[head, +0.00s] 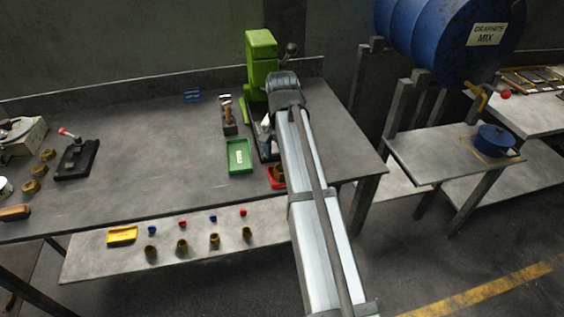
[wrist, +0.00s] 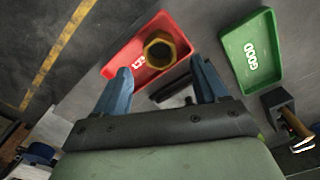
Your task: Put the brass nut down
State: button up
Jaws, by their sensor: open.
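The brass nut (wrist: 160,52) lies in the red tray (wrist: 113,68), near one end of it, with its round hole facing the wrist camera. In the head view the nut (head: 279,171) and the red tray (head: 270,182) show at the bench's right part, partly hidden by my arm. My gripper (wrist: 160,66) is open, with its two blue fingers apart on either side of the nut in the wrist view and no visible contact. The left finger covers part of the tray's lettering. In the head view my fingers are mostly hidden.
A green tray (head: 239,156) marked GOOD sits left of the red tray. A green press (head: 260,60) stands behind, with a small dark holder (head: 228,122) beside it. Several brass nuts (head: 41,169) lie far left. The bench middle (head: 150,140) is clear.

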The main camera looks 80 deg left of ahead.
notch_tip(320, 180, up, 7)
jog(key=shift+f, duration=0.15)
dwell(0.4)
